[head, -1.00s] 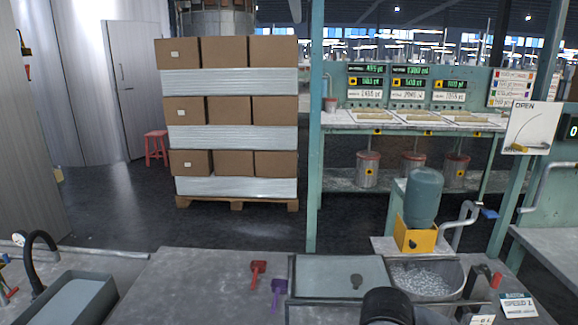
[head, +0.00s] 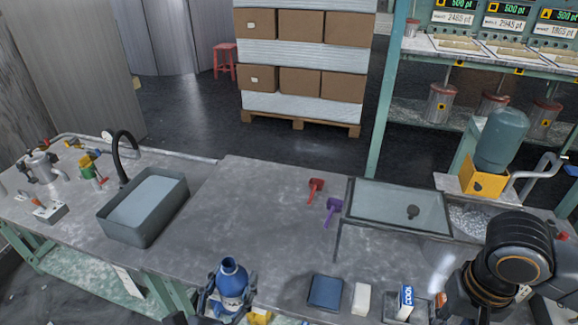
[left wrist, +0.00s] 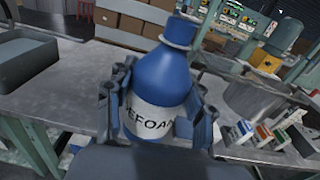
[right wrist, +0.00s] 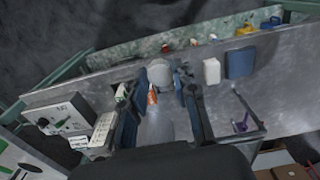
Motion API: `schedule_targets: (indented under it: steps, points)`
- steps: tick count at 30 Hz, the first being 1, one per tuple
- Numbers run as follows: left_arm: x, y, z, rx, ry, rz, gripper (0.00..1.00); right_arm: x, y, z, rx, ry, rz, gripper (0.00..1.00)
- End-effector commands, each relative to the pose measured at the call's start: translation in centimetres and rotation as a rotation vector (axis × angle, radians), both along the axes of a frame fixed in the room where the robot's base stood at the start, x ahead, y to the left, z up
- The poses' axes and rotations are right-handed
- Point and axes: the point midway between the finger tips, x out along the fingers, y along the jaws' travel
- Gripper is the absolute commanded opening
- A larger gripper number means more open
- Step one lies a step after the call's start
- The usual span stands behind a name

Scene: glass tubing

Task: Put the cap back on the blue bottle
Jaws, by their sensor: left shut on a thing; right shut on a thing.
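The blue bottle (head: 232,281) stands upright at the front edge of the bench, with a white label. It fills the middle of the left wrist view (left wrist: 165,80), where its blue neck has a wide collar. I cannot tell whether its mouth is covered. My left gripper (head: 228,300) is shut around the bottle's body, one finger on each side. My right gripper (right wrist: 155,78) is shut on a pale grey rounded thing (right wrist: 160,72) between its fingertips. I cannot tell surely whether this is the cap. In the head view my right arm hides that gripper.
A blue block (head: 325,292), a white block (head: 361,300) and a small box (head: 405,300) lie between the bottle and my right arm. The bench middle is clear.

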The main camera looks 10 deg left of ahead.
Motion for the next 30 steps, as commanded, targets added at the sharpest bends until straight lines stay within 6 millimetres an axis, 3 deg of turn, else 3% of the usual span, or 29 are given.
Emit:
schedule_targets:
  steps: [7,18,30]
  points:
    - [0.7,-1.4,0.2,0.001,-0.003,-0.071,0.0,0.0,0.0,0.0,0.0,0.0,-0.001,0.19]
    - [3.8,-8.5,0.8,0.004,-0.008,-0.426,0.0,0.0,0.0,0.0,0.0,0.0,-0.001,0.19]
    - [5.7,-13.2,1.1,0.002,-0.005,-0.659,0.0,0.0,0.0,0.0,0.0,0.0,-0.001,0.19]
